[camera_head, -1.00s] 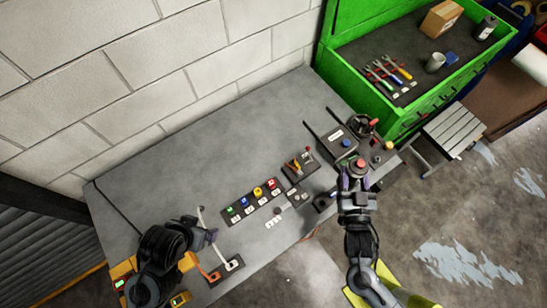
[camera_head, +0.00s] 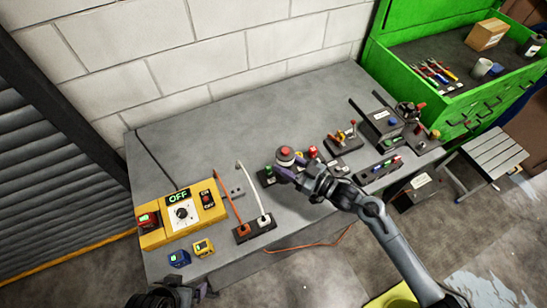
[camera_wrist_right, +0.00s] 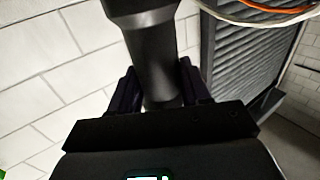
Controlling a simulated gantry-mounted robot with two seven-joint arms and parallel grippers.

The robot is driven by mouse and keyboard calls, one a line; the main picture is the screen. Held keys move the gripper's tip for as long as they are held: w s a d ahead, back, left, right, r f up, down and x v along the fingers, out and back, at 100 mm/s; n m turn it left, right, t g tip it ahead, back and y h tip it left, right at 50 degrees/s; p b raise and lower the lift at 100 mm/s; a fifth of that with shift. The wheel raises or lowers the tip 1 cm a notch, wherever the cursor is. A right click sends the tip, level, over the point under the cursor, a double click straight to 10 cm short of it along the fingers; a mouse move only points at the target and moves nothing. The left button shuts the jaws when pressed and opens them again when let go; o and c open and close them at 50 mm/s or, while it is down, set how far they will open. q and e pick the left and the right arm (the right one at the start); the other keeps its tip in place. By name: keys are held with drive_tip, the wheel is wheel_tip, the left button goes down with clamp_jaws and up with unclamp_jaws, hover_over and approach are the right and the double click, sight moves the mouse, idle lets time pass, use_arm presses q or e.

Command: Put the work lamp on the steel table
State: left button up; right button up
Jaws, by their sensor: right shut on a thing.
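My right gripper (camera_head: 286,172) is shut on a dark cylinder with a red top, which I take to be the work lamp (camera_head: 286,153). It holds it over the middle of the grey steel table (camera_head: 235,120). In the right wrist view the lamp (camera_wrist_right: 155,60) is a dark, stepped cylinder between the two fingers, with a wider part away from the gripper. From these views I cannot tell how far its base is above the table. My left gripper (camera_head: 205,290) is at the bottom edge, in front of the table, and its jaws are not clear.
A yellow control box reading OFF (camera_head: 180,213) and a black socket block (camera_head: 254,229) with plugged cables stand at the table's left front. Switch blocks and devices, including a black box (camera_head: 378,123), crowd the right. The table's back half is bare. A green tool cabinet (camera_head: 415,65) stands behind right.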

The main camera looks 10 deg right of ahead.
drive_tip(key=w+n+g+y+b, duration=0.3)
drive_tip(key=w+g+b, duration=0.1)
drive_tip(key=b, duration=0.4)
drive_tip(key=shift+g, duration=0.3)
drive_tip(key=shift+s+d+f, duration=1.1)
drive_tip(key=shift+s+f, duration=0.4)
drive_tip(key=shift+f, duration=0.15)
drive_tip(key=shift+s+d+f, duration=1.15)
drive_tip(key=shift+s+f, duration=0.4)
drive_tip(key=shift+f, duration=0.05)
drive_tip(key=shift+s+d+f, duration=1.1)
drive_tip(key=shift+s+f, duration=0.4)
drive_tip(key=shift+f, duration=0.15)
use_arm(q)
wheel_tip(320, 180, down, 10)
drive_tip(key=shift+a+r+p, duration=0.2)
drive_tip(key=shift+r+p, duration=0.05)
drive_tip(key=shift+p, duration=0.05)
use_arm(e)
drive_tip(key=shift+f, duration=0.15)
drive_tip(key=o, duration=1.3)
use_arm(q)
drive_tip(key=shift+d+f, duration=0.1)
drive_tip(key=shift+d, duration=0.1)
